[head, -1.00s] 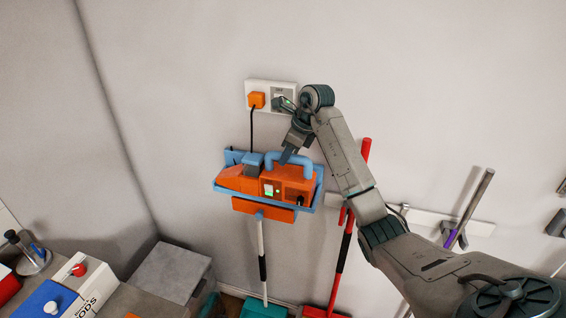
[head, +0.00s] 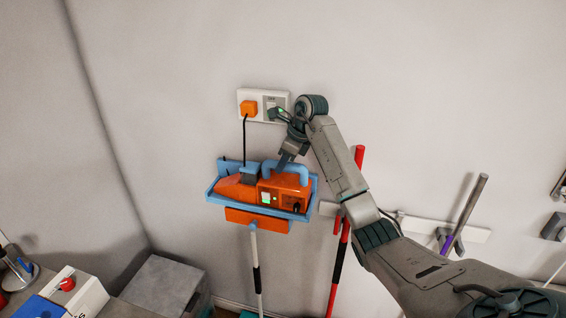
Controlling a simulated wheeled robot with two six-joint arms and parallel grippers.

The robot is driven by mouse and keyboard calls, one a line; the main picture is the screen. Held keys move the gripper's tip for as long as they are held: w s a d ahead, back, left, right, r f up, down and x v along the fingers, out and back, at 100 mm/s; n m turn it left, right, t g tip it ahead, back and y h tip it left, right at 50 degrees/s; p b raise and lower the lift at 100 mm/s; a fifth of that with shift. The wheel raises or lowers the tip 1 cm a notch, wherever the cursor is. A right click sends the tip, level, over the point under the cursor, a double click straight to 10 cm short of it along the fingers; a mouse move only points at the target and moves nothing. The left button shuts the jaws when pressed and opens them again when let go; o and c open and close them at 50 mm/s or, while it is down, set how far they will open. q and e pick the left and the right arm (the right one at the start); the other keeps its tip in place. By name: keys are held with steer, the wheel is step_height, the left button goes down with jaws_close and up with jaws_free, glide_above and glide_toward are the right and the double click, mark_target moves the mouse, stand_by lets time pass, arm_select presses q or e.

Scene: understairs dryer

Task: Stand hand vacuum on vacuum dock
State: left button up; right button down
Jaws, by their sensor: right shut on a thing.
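The hand vacuum (head: 235,188) has an orange body with a blue loop handle on top and a small lit panel on its side. It lies lengthwise within the rim of the blue tray-like vacuum dock (head: 230,206) on the wall, which has an orange block under it. The rim hides the vacuum's underside, so I cannot tell whether it rests on the dock floor. My right gripper (head: 281,164) comes from above and is shut on the vacuum's handle; its fingertips are partly hard to make out. My left gripper is not in view.
A white wall outlet (head: 283,98) with an orange plug (head: 249,108) and black cord is above the dock. A red pole (head: 341,256) and a white-and-black pole (head: 257,272) stand below. A grey box (head: 160,283) is at lower left. The wall left of the dock is clear.

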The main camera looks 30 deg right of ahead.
stand_by(0.3)
steer(key=c, duration=1.1)
jaws_free()
steer(key=shift+s, duration=0.1)
steer(key=shift+f, duration=0.1)
steer(key=shift+d+r+b, duration=0.15)
steer(key=shift+r+b, duration=0.25)
steer(key=v, duration=0.5)
steer(key=shift+s+r, duration=0.15)
steer(key=shift+r, duration=0.25)
steer(key=p+v, duration=0.4)
steer(key=shift+s+r, duration=0.15)
